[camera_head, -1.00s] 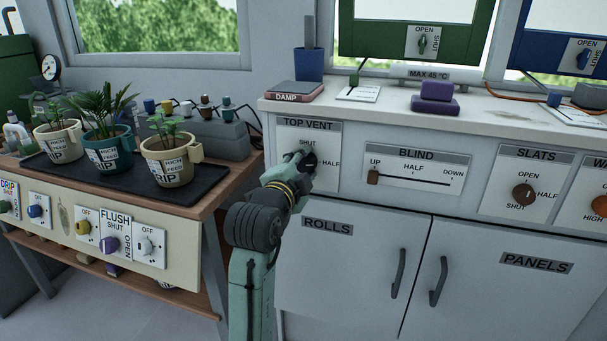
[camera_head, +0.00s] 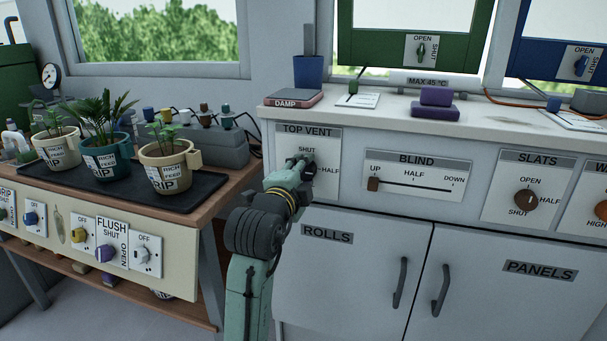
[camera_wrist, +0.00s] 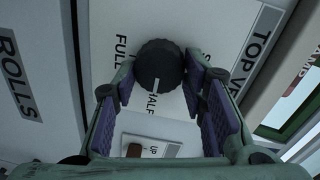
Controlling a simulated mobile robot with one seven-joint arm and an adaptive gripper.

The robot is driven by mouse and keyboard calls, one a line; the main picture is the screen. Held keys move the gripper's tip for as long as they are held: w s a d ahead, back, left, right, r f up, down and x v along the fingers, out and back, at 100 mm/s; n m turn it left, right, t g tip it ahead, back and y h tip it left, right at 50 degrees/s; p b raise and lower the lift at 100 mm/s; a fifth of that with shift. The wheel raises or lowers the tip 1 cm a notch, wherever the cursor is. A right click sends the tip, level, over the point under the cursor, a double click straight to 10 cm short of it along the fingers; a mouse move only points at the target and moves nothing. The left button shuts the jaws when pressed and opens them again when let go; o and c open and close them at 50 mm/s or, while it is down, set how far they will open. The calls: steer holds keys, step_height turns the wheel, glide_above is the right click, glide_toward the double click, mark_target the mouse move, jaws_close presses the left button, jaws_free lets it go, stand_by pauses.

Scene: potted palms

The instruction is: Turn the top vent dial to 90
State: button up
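The top vent dial is a round dark knob (camera_wrist: 159,66) on a white panel, with FULL and HALF printed beside it. Its white pointer line points toward HALF in the wrist view. The knob also shows in the head view (camera_head: 309,168), partly covered by my gripper, under the TOP VENT label (camera_head: 307,130). My gripper (camera_wrist: 162,62) is open, with one purple-padded finger on each side of the knob. The fingertips are close to the knob's sides, and I see small gaps there. The SHUT marking is hidden in the wrist view but shows in the head view.
The BLIND slider (camera_head: 373,184) is right of the dial, and the SLATS dial (camera_head: 525,199) is farther right. The ROLLS door (camera_head: 335,260) lies below. Potted plants stand on a black tray (camera_head: 190,198) to the left of my arm.

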steer(key=o, duration=0.4)
steer(key=shift+o, duration=0.2)
steer(key=v, duration=1.2)
